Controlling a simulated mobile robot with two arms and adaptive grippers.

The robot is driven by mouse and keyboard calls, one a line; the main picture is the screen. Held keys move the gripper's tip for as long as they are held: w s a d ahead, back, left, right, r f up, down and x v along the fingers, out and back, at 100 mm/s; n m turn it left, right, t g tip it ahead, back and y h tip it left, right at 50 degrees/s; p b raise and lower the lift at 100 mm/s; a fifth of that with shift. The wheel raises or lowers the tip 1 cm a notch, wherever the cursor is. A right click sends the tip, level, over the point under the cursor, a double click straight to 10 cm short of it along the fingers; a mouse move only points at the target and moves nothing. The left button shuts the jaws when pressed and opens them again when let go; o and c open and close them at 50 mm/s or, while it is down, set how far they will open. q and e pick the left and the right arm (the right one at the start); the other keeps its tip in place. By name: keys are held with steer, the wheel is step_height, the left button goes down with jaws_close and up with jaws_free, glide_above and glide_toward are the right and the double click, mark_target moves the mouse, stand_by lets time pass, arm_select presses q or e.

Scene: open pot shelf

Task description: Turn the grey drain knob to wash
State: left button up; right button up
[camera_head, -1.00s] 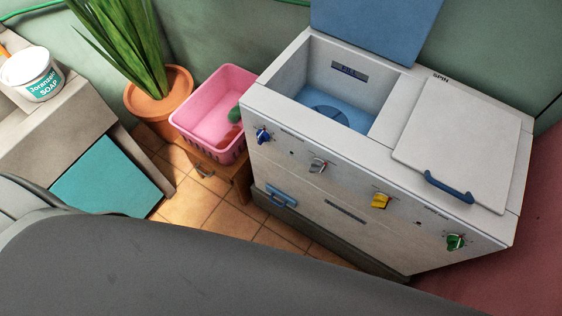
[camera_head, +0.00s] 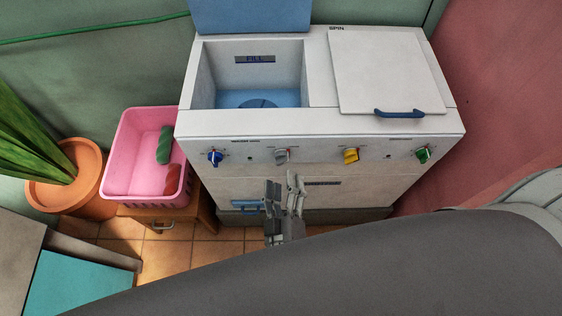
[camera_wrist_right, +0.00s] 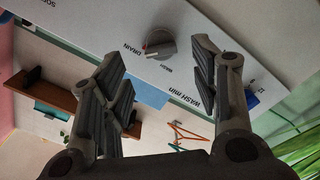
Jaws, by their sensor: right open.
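The grey drain knob (camera_head: 282,156) is on the front panel of the white twin-tub washer (camera_head: 320,122), second from the left. My right gripper (camera_head: 281,181) is just below and in front of it in the head view, pointing up, with its fingers apart and nothing between them. In the right wrist view the grey knob (camera_wrist_right: 160,43) sits ahead of the open fingers, apart from them, on the panel with the printed words DRAIN and WASH beside it. My left gripper is not in view.
The blue knob (camera_head: 215,157) is left of the grey one; the yellow knob (camera_head: 350,155) and green knob (camera_head: 423,154) are right. A pink basket (camera_head: 130,160) with rolled cloths stands on a wooden stool beside the washer. A potted plant (camera_head: 75,175) is farther left.

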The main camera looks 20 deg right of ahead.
mark_target(283, 163)
steer(key=p+x, duration=0.1)
steer(key=x, duration=0.3)
steer(key=shift+w, duration=0.3)
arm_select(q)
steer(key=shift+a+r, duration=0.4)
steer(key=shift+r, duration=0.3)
arm_select(e)
steer(key=shift+w+d, duration=0.2)
steer(key=shift+w, duration=0.4)
steer(key=c, duration=1)
steer(key=shift+c, duration=0.2)
